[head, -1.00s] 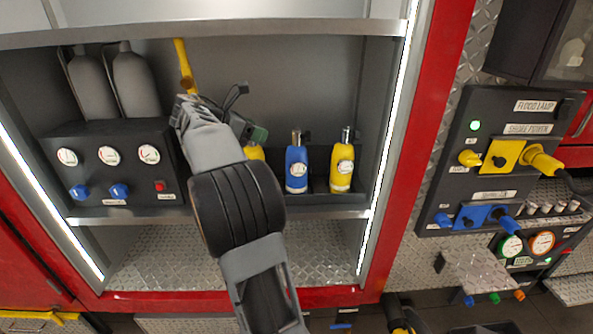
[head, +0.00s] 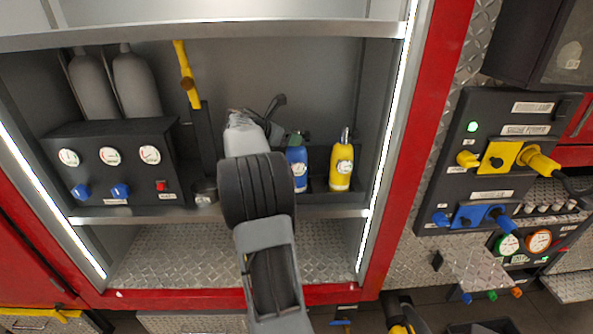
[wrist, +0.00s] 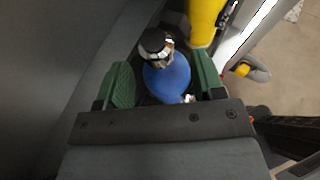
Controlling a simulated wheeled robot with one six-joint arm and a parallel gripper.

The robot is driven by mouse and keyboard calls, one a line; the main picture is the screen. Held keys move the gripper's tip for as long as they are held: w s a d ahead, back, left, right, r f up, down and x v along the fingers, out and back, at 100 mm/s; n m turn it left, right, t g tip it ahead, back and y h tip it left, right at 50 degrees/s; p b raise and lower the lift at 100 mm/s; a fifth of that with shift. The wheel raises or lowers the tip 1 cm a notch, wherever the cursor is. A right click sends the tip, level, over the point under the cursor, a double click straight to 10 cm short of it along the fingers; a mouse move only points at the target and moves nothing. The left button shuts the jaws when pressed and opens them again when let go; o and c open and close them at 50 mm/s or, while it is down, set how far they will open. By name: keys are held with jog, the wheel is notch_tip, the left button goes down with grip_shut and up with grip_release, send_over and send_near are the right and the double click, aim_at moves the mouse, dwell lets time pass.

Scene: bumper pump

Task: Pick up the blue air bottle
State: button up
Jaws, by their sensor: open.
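The blue air bottle (head: 298,172) stands upright in a dark holder on the shelf, partly hidden behind my arm in the head view. In the wrist view the blue bottle (wrist: 168,78), with its dark and chrome valve top, lies between the two green finger pads of my gripper (wrist: 165,85). The pads are apart, with a gap on the left side of the bottle and a smaller one on the right. In the head view my gripper is mostly hidden behind my wrist.
A yellow bottle (head: 341,165) stands close to the right of the blue one and also shows in the wrist view (wrist: 205,20). A gauge panel (head: 110,165) and grey cylinders (head: 136,82) are on the left. The lit shelf post (head: 386,130) is at right.

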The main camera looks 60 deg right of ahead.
jog(key=shift+x, duration=0.75)
grip_shut()
dwell(0.4)
